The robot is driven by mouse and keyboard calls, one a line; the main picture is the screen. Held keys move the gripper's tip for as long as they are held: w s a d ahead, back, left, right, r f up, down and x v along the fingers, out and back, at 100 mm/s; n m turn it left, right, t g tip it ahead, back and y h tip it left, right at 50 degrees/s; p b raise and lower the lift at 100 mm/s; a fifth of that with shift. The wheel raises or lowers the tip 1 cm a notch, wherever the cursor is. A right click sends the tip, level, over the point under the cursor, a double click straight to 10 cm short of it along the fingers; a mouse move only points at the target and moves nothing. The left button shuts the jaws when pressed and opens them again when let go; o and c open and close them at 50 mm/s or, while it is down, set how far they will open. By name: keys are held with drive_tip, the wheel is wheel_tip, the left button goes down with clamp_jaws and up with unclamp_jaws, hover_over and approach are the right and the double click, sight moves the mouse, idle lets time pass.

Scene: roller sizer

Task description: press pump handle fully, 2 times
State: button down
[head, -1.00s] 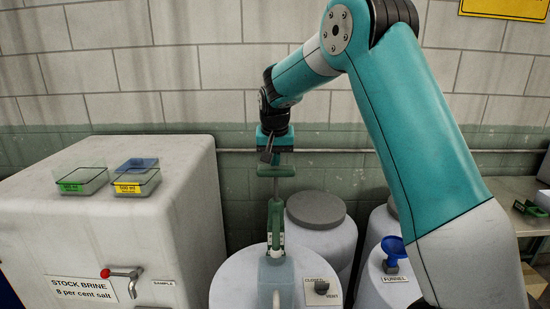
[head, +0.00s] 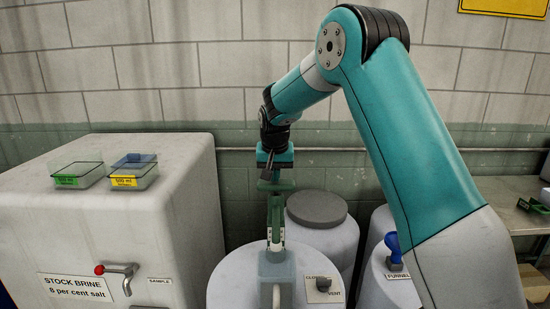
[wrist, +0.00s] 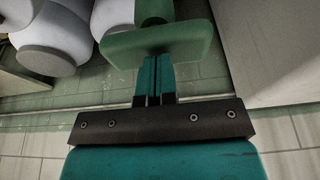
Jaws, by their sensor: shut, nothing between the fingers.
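The green pump handle (head: 277,186) is a flat crossbar on top of the green pump column (head: 275,222), which rises from a pale drum (head: 225,280). The handle sits low, with only a short length of stem showing above the column. My gripper (head: 267,175) is shut and empty, pointing down at the top of the handle. In the wrist view the teal fingertips (wrist: 154,62) are together and meet the broad face of the green handle (wrist: 155,42); they appear to touch it.
A white tank (head: 90,220) with a red-knobbed tap (head: 112,270) and two small trays (head: 80,175) stands at left. A vent knob (head: 323,284) is on the drum.

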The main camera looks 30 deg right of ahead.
wheel_tip(320, 180, up, 4)
drive_tip(key=shift+f+p, duration=0.15)
drive_tip(key=shift+p, duration=1.1)
drive_tip(key=b+v, duration=0.2)
drive_tip(key=v, duration=0.8)
drive_tip(key=shift+b, duration=0.4)
drive_tip(key=shift+s, duration=0.1)
drive_tip(key=s+a+f+n+y, duration=0.25)
drive_tip(key=s+a+n, duration=0.45)
drive_tip(key=s+a, duration=0.6)
drive_tip(key=s+a+f+n+g+y, duration=0.1)
drive_tip(key=s+a, duration=0.4)
drive_tip(key=s, duration=0.5)
drive_tip(key=s+a+f+n+g+y, duration=0.1)
drive_tip(key=s+a+f+n+y, duration=0.1)
drive_tip(key=s+a+n, duration=0.4)
drive_tip(key=s+f, duration=0.1)
drive_tip(key=s, duration=0.3)
drive_tip(key=shift+s+a+f+g, duration=0.15)
drive_tip(key=shift+s+f+g, duration=0.15)
drive_tip(key=shift+f, duration=0.05)
drive_tip(key=shift+y, duration=0.25)
